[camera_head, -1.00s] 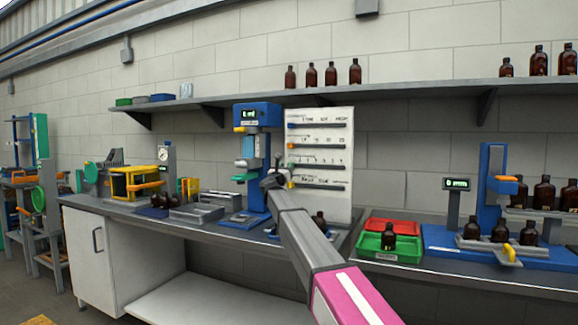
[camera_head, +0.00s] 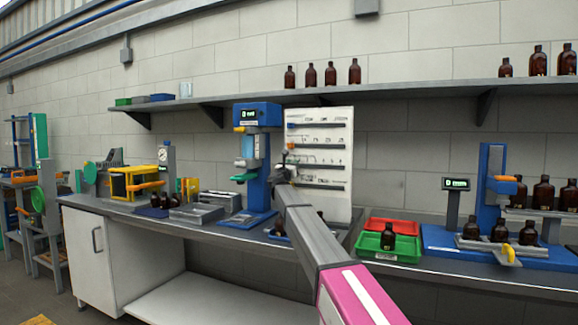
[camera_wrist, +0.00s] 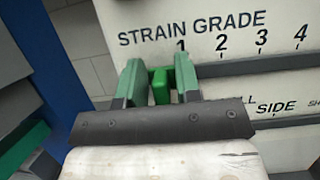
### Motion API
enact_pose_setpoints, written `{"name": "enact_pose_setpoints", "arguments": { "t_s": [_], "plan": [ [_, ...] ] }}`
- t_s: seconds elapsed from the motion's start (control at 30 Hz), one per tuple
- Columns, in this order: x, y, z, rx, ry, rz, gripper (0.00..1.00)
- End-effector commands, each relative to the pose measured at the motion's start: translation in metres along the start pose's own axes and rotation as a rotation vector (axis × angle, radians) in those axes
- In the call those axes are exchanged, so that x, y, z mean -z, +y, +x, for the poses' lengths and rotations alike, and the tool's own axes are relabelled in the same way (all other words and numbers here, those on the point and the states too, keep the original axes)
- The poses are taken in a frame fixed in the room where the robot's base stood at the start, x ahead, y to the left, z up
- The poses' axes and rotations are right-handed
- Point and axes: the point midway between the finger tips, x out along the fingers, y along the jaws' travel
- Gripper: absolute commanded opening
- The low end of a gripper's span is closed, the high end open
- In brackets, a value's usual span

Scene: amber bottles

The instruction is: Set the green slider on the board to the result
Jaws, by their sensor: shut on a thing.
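The white board (camera_head: 335,118) stands upright against the wall on the bench, with several labelled slider rows. In the wrist view its row reads "STRAIN GRADE" with marks 1 to 4 (camera_wrist: 240,42). The green slider (camera_wrist: 161,87) sits at the left of this row, a little left of the mark 1. My gripper (camera_wrist: 159,78) has its two green fingers around the slider's knob, one on each side. In the head view my gripper (camera_head: 283,172) is at the board's left edge and hides the slider there.
A blue press (camera_head: 257,150) with a display reading 0 mm stands close left of the board. Red (camera_head: 391,226) and green trays (camera_head: 372,247) and a blue bottle station (camera_head: 495,190) are to the right. A shelf (camera_head: 420,92) with bottles runs above.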

Motion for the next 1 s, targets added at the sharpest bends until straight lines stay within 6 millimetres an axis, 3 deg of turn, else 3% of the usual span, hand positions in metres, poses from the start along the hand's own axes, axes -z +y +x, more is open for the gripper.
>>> {"name": "enact_pose_setpoints", "arguments": {
  "t_s": [0.23,0.57,0.6,0.63,1.0],
  "plan": [
    [-0.001,-0.058,-0.002,0.004,-0.001,-0.001,0.0],
    [-0.001,-0.064,0.0,0.002,-0.001,-0.001,0.0],
    [-0.001,-0.064,0.0,0.002,-0.001,-0.001,0.34],
    [-0.001,-0.064,0.0,0.002,-0.001,-0.001,0.4],
    [0.0,-0.064,-0.003,0.001,0.0,0.0,0.4]
  ]
}}
